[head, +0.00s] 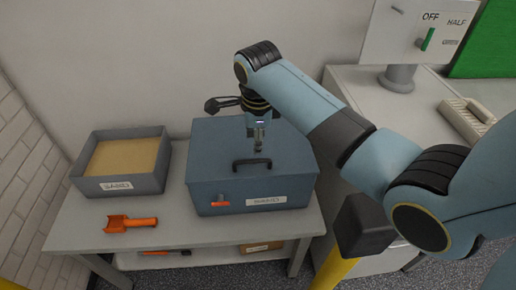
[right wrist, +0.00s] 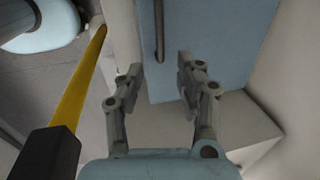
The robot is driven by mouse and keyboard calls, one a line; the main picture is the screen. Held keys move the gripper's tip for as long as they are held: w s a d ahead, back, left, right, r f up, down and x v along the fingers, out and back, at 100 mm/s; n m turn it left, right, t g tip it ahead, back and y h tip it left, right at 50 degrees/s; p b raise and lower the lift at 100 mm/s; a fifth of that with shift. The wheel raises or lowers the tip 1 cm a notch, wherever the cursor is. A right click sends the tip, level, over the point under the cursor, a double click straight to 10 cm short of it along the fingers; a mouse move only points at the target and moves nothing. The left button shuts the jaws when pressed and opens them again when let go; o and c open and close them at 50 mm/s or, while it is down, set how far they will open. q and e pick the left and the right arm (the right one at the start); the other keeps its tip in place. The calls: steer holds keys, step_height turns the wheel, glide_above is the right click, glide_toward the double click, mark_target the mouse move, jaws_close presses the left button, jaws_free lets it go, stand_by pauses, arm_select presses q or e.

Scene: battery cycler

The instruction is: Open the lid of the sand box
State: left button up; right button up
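The blue-grey box (head: 225,199) with a closed lid (head: 217,152) stands on the table; its front label is hard to read. A dark bar handle (head: 252,164) is on the lid, and an orange latch (head: 220,204) is on the front. My right gripper (head: 259,148) is above the lid, just behind the handle, pointing down. In the right wrist view its fingers (right wrist: 155,85) are spread apart and empty, with the handle (right wrist: 159,30) ahead of them and the blue lid (right wrist: 205,40) beyond. My left gripper is in neither view.
An open grey tray of sand (head: 124,161) labelled SAND stands at the left of the table (head: 85,235). An orange scoop (head: 131,223) lies in front of it. A grey cabinet with an OFF/HALF switch panel (head: 425,32) stands at the right. A yellow post (head: 336,270) is near the table's right end.

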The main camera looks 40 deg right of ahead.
mark_target(256, 160)
steer(key=f, duration=0.3)
steer(key=w+f, duration=0.1)
steer(key=f, duration=0.2)
steer(key=d+f, duration=0.1)
steer(key=f, duration=0.1)
steer(key=shift+w+f+b, duration=0.25)
steer(key=shift+f+b, duration=0.05)
steer(key=shift+f, duration=0.1)
jaws_close()
